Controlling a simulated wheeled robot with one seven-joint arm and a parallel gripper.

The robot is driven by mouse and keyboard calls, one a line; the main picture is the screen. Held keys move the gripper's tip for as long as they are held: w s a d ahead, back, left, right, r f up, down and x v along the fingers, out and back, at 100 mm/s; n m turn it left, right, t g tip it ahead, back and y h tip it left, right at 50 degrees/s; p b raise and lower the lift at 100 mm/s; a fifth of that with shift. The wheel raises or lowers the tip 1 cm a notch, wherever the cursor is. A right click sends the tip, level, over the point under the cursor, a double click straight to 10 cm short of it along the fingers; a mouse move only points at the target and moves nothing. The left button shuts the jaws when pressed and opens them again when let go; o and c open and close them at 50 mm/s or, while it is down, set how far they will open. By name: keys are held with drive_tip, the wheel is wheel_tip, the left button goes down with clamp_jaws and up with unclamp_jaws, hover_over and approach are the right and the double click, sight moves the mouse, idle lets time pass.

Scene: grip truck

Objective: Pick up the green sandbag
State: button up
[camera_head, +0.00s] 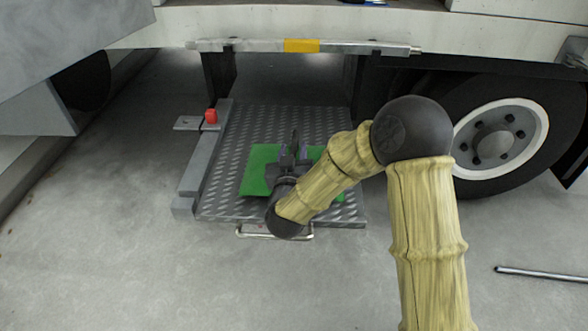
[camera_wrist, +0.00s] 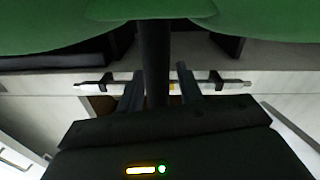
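The green sandbag (camera_head: 260,168) lies on a grey diamond-plate step (camera_head: 325,118) under the truck bed. My gripper (camera_head: 293,155) is over the middle of the bag in the head view, and my arm hides part of the bag. In the wrist view the bag (camera_wrist: 60,25) fills the top edge, close to the camera. My gripper's two fingers (camera_wrist: 160,84) stand apart there, with a dark upright bar (camera_wrist: 155,55) between them and gaps on both sides. I cannot tell whether the fingers touch the bag.
A metal rail with a yellow band (camera_head: 301,46) runs along the truck bed above the step. A wheel (camera_head: 500,135) stands to the right. A metal rod (camera_head: 540,274) lies on the floor at right. The front-left floor is clear.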

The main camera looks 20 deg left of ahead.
clamp_jaws()
idle(1.1)
drive_tip(key=shift+r, duration=0.25)
